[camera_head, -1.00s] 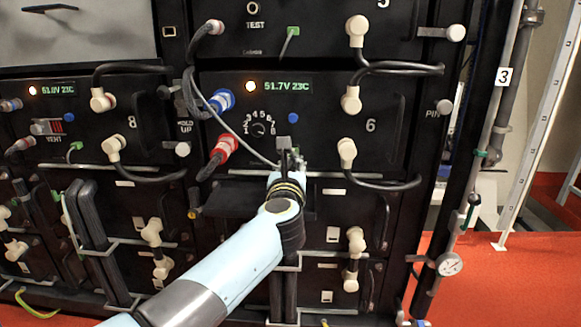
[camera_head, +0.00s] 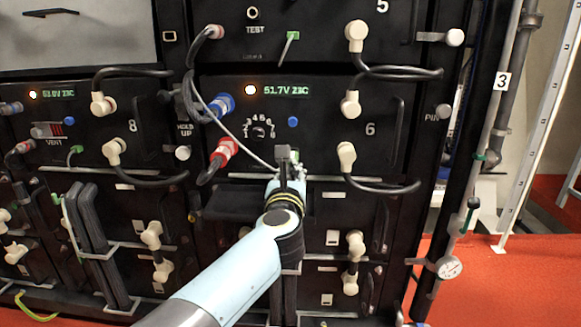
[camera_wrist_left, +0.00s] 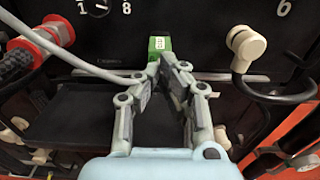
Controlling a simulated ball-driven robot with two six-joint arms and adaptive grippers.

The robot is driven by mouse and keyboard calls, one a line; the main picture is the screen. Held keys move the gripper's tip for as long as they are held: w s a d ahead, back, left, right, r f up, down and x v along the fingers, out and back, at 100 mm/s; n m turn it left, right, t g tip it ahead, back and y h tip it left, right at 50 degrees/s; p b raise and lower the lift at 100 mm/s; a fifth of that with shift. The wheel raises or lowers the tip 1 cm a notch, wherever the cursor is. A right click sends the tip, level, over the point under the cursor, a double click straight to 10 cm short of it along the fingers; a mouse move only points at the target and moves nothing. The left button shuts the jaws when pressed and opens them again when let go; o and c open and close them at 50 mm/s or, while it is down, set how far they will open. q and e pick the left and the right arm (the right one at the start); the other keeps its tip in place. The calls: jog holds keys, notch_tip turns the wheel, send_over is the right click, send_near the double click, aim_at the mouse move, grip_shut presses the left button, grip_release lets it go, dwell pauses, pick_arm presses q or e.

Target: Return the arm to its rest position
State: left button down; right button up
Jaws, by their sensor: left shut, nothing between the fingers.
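My left arm comes in from the bottom of the head view. Its left gripper (camera_head: 284,168) is in front of the lower part of battery unit 6 (camera_head: 335,110), below the rotary dial (camera_head: 259,132). In the left wrist view the left gripper (camera_wrist_left: 163,68) has its fingertips together with nothing held. A green plug with a pale label (camera_wrist_left: 160,44) shows just beyond the fingertips; whether they touch it cannot be told. My right gripper does not show in either view.
A red connector (camera_head: 224,150) and a blue connector (camera_head: 222,103) with cables are left of the dial. Cream elbow plugs (camera_head: 346,152) with black cables are on the right. Open red floor (camera_head: 490,285) is at the right.

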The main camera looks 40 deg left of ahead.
pick_arm(q)
jog(key=shift+v, duration=0.95)
